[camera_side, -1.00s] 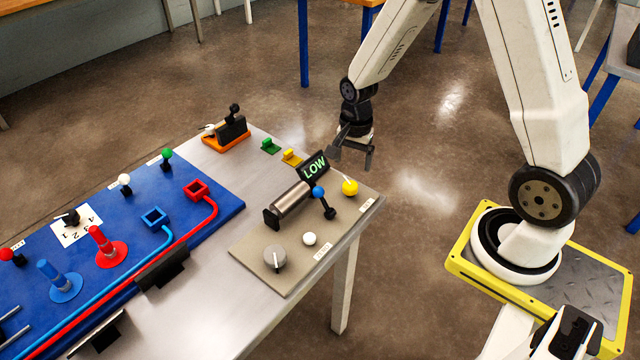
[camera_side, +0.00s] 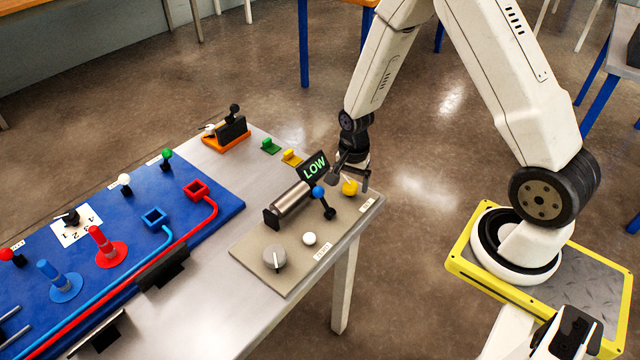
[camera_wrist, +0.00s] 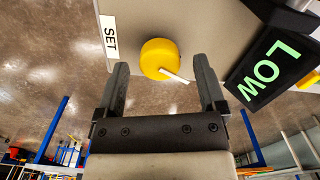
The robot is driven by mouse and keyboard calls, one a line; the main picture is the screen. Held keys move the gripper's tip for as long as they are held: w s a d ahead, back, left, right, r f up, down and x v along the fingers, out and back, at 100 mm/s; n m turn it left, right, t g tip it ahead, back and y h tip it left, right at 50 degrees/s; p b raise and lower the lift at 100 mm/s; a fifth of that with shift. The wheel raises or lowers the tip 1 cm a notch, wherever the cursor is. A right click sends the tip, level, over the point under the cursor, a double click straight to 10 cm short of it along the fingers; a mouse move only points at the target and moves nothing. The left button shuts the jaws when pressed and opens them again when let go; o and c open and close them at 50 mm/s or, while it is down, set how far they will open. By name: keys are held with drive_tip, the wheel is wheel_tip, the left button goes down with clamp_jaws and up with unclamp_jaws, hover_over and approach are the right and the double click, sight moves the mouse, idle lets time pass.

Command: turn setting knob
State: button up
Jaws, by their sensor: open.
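The setting knob is a yellow round knob (camera_side: 349,188) with a white pointer, near the right corner of the beige panel (camera_side: 262,246). In the wrist view the yellow knob (camera_wrist: 159,57) sits just beyond my open fingertips, roughly midway between them, with a "SET" label (camera_wrist: 110,37) to its left. My gripper (camera_side: 353,180) is open at the knob in the side view; it also shows in the wrist view (camera_wrist: 162,72). I cannot tell whether a finger touches the knob. A display (camera_side: 314,167) reads "LOW" in green, and it shows in the wrist view (camera_wrist: 267,67).
A blue-tipped lever (camera_side: 321,198) and a metal cylinder (camera_side: 291,199) stand left of the knob. A white button (camera_side: 309,238) and a grey dial (camera_side: 274,257) are nearer the front. Yellow (camera_side: 291,158) and green (camera_side: 270,146) clips lie behind. The panel's right edge is close.

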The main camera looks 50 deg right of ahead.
drive_tip(key=shift+f, duration=0.4)
clamp_jaws()
